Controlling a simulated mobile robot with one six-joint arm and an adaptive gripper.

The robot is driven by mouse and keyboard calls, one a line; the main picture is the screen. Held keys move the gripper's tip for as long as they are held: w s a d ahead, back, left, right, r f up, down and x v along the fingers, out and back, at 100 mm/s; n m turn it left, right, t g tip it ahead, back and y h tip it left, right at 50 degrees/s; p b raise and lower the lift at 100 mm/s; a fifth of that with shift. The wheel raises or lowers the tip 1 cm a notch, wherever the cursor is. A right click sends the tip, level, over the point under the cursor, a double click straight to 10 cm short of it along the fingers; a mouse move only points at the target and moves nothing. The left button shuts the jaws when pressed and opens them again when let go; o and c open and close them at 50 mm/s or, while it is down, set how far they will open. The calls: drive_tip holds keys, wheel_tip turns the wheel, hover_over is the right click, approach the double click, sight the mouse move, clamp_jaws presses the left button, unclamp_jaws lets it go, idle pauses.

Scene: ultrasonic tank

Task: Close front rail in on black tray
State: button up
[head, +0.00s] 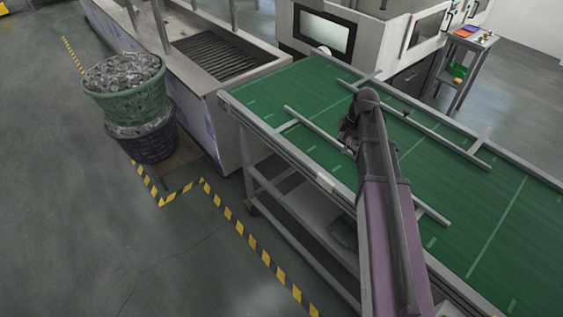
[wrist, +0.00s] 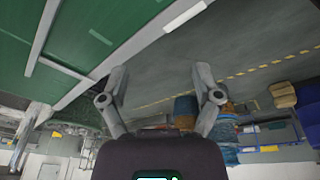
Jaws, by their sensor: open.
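The front rail (head: 312,124) is a thin pale bar lying lengthwise on the green belt table (head: 255,100), on its near side. My arm covers its middle, and its far end shows again at right. A second rail (head: 450,145) runs roughly parallel behind it. I see no black tray on the belt; my arm could hide one. My gripper (head: 349,137) is above the front rail, seen small and dark; contact cannot be told. In the wrist view my gripper (wrist: 160,72) is open, with nothing between its fingers. A pale rail (wrist: 42,35) shows there, left of the fingers.
A steel sink unit (head: 215,60) stands at the table's left end. Stacked baskets (head: 125,90) stand on the floor at left. A white machine (head: 355,35) and a small cart (head: 465,60) are behind. The belt's right part is clear.

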drive_tip(key=a+f+n+t+h+b, duration=0.2)
drive_tip(key=a+f+n+h+b, duration=0.1)
drive_tip(key=a, duration=0.7)
drive_tip(key=s+a+f+n+t+h+b, duration=0.1)
drive_tip(key=a+f+n+t+h+b, duration=0.1)
drive_tip(key=a+b, duration=0.4)
drive_tip(key=shift+s+a+f+n+t+h, duration=0.3)
drive_tip(key=shift+a+f+n, duration=0.85)
drive_tip(key=shift+a, duration=1.35)
drive_tip(key=shift+d+f+m, duration=0.1)
drive_tip(key=shift+f+m, duration=0.15)
drive_tip(key=s+d+f+m+g+y, duration=0.1)
drive_tip(key=s+d+m+g, duration=0.1)
drive_tip(key=s+d+m, duration=0.6)
drive_tip(key=s+d+f+m+g+y, duration=0.1)
drive_tip(key=s+d+m+g+y, duration=0.1)
drive_tip(key=s+d+m, duration=0.7)
drive_tip(key=d+m+g, duration=0.1)
drive_tip(key=d+m, duration=0.1)
drive_tip(key=m, duration=0.6)
drive_tip(key=shift+d+f+m, duration=0.2)
drive_tip(key=shift+m, duration=0.1)
